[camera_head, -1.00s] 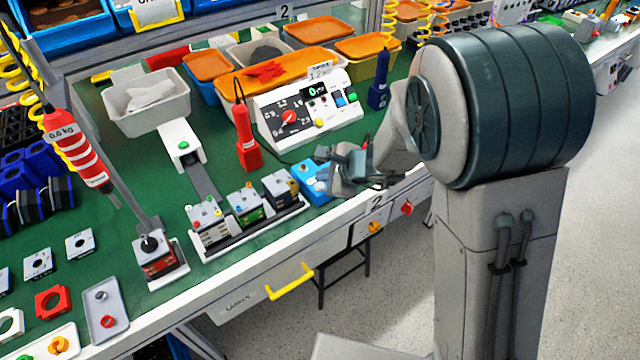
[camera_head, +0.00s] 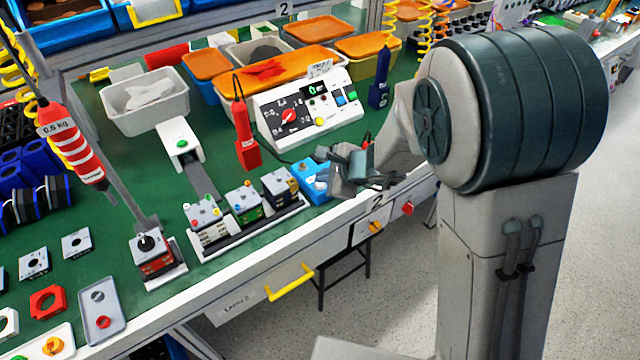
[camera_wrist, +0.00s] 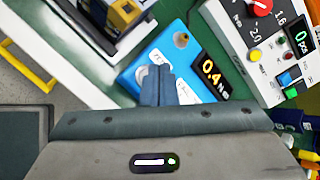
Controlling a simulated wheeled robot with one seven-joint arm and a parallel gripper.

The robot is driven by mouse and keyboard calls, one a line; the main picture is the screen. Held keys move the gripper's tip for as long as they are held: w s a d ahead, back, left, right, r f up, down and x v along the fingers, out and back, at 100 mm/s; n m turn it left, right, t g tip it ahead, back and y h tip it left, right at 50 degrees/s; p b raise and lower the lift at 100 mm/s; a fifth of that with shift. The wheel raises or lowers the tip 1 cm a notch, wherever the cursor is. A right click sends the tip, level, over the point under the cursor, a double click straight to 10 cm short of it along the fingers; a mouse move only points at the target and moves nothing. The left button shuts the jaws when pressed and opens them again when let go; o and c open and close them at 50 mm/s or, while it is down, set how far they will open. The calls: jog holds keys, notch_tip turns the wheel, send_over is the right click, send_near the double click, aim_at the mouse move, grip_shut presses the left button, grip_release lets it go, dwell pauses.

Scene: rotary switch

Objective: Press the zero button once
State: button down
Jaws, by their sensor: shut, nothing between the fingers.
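A blue tester box (camera_head: 309,185) lies near the bench's front edge. In the wrist view the box (camera_wrist: 134,77) shows a black display (camera_wrist: 211,74) reading 0.4, a white label and a round grey metal fitting (camera_wrist: 181,40). My gripper (camera_wrist: 157,70) is shut and empty, its fingers in front of the box's middle. In the head view my gripper (camera_head: 330,158) is at the right side of the box and partly covers it. I cannot make out a button marked zero; the fingers hide part of the label. I cannot tell whether the fingertips touch the box.
A white control panel (camera_head: 270,117) with a red knob, coloured buttons and its own display stands behind. Left of the box is a rack of switch units (camera_head: 243,200). The bench's front edge runs close below.

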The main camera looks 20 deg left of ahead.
jog(key=shift+f+b, duration=0.45)
jog(key=shift+b, duration=0.15)
dwell(0.6)
dwell(0.3)
jog(key=shift+r+p, duration=0.5)
jog(key=shift+r, duration=0.4)
jog(key=shift+r, duration=0.1)
notch_tip(320, 180, up, 5)
jog(key=p, duration=0.3)
jog(key=shift+p, duration=0.4)
jog(key=shift+d, duration=0.1)
